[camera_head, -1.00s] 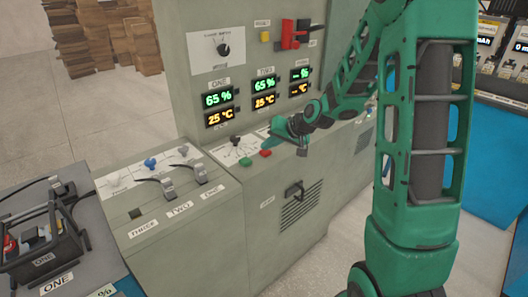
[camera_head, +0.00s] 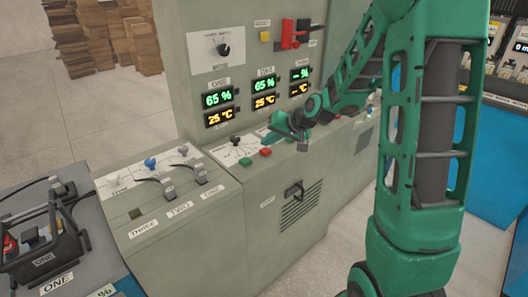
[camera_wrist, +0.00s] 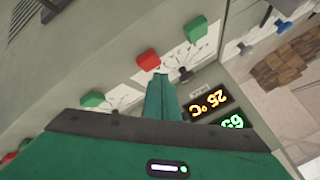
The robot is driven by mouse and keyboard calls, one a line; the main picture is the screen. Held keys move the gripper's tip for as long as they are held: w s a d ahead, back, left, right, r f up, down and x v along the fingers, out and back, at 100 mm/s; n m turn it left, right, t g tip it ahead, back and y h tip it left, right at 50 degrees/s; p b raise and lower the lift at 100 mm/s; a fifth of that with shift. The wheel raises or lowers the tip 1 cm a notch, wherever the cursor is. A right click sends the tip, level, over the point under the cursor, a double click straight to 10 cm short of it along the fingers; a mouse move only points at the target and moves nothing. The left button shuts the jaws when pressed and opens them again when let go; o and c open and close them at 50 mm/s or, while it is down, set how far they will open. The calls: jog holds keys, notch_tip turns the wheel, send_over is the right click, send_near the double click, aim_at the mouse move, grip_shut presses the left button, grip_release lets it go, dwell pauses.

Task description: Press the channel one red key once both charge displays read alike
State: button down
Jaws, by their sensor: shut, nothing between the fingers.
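The channel one display (camera_head: 217,99) reads 65 % in green, with 25 °C below it. The channel two display (camera_head: 264,85) also reads 65 %, with 25 °C below. The channel one red key (camera_head: 265,152) sits on the sloped desk, right of a green key (camera_head: 245,161). My gripper (camera_head: 269,141) is shut and empty, just above and behind the red key. In the wrist view my shut fingertips (camera_wrist: 160,74) are close beside the red key (camera_wrist: 147,60), with the green key (camera_wrist: 203,32) further off. I cannot tell whether they touch the key.
A third display (camera_head: 300,75) shows dashes. A rotary knob (camera_head: 223,49) and a red switch (camera_head: 289,33) are on the upright panel. Another green key (camera_wrist: 91,99) lies on my gripper's other side. A desk with levers (camera_head: 168,188) stands at left.

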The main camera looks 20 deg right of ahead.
aim_at(268, 151)
jog(key=shift+r, duration=2.5)
jog(key=s+d+g+h, duration=0.1)
jog(key=s+d+g, duration=0.1)
jog(key=s, duration=1.1)
jog(key=s+d+m+g+h, duration=0.1)
jog(key=s+d+g, duration=0.2)
jog(key=s, duration=1.1)
jog(key=s+d+m+g+h, duration=0.1)
jog(key=s+d+g, duration=0.2)
jog(key=s, duration=1.1)
jog(key=shift+f+g+h, duration=0.2)
jog(key=shift+g+h, duration=0.1)
jog(key=shift+w+f, duration=0.25)
jog(key=shift+w, duration=0.4)
